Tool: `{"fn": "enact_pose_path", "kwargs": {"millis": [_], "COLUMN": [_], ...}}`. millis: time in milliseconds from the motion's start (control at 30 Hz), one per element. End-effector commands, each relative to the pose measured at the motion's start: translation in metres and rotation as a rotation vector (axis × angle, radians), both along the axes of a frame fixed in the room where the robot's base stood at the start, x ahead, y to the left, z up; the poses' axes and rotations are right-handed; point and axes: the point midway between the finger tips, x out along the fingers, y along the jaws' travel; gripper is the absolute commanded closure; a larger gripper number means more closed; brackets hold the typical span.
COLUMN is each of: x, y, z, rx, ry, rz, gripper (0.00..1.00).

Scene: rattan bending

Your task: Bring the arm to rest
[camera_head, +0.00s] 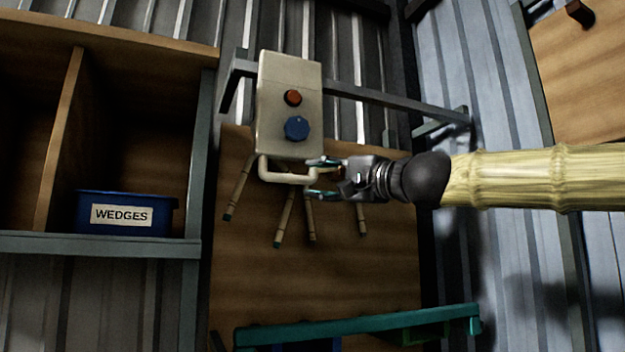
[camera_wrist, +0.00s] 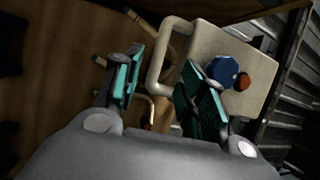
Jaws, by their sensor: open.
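My gripper (camera_head: 322,177) is open, at the end of my arm, which comes in from the right in the head view. Its fingertips are at the right end of the pale handle (camera_head: 285,180) under a beige box (camera_head: 288,75) with a red button (camera_head: 292,98) and a blue knob (camera_head: 296,128). In the wrist view the two teal-padded fingers (camera_wrist: 165,85) stand apart. Part of the handle (camera_wrist: 153,75) shows in the gap between them. I cannot tell whether either finger touches it. The right finger overlaps the box (camera_wrist: 262,75) in that view.
Several rattan rods (camera_head: 284,218) hang in front of a wooden board (camera_head: 240,285) behind my gripper. A shelf unit (camera_head: 150,244) at the left holds a blue bin (camera_head: 88,212) labelled WEDGES. A teal rail (camera_head: 360,326) crosses below. A grey metal bar (camera_head: 385,98) runs beside the box.

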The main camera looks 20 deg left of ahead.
Motion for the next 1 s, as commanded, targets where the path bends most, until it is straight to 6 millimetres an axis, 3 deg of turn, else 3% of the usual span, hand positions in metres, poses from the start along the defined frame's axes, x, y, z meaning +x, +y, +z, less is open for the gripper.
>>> {"fn": "enact_pose_path", "kwargs": {"millis": [733, 867, 1000], "x": [-0.002, 0.010, 0.037], "y": [-0.005, 0.000, 0.007], "z": [-0.004, -0.030, -0.093], "rx": [-0.003, -0.034, -0.110], "ry": [0.002, 0.020, 0.057], "rz": [-0.001, -0.014, -0.046], "gripper": [0.59, 0.59, 0.59]}}
